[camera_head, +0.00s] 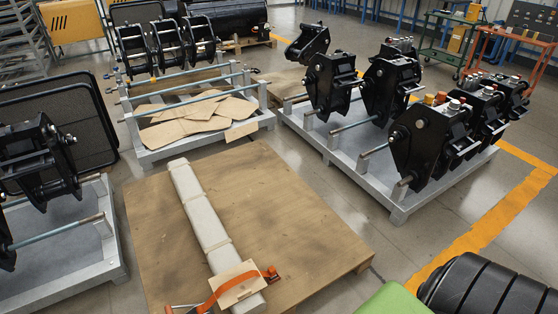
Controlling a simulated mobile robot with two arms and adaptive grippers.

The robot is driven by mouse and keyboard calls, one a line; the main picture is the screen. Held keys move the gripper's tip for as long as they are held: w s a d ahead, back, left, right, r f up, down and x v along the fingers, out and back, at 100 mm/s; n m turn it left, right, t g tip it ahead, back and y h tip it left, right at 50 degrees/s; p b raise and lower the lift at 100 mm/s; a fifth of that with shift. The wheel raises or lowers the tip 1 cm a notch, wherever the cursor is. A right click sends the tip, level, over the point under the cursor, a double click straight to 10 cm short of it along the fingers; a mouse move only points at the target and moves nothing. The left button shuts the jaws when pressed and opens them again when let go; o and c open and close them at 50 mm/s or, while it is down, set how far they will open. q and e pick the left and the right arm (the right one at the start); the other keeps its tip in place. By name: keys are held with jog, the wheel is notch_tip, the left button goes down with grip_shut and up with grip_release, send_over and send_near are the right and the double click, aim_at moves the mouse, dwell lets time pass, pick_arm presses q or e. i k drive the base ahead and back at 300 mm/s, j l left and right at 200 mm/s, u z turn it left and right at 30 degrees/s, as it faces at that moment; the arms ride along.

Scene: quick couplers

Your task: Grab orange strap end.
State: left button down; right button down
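The orange strap (232,283) lies over a small flat tan piece (245,291) on the near end of a long pale wrapped bar (203,222). The bar rests on a wooden pallet (300,225) in the middle of the floor. One orange end (271,273) shows just right of the bar. The strap's other side runs down to the left, where a small metal and red part (182,308) is cut off by the bottom edge; I cannot tell what it is. Neither of my grippers is in view.
Grey metal racks with black couplers stand at the right (395,203), at the left (105,262) and at the back (150,153). A green object (394,300) and a black ribbed object (487,288) sit at the lower right.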

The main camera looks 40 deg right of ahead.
aim_at(271, 270)
jog(key=z, duration=1.1)
jog(key=u, duration=0.1)
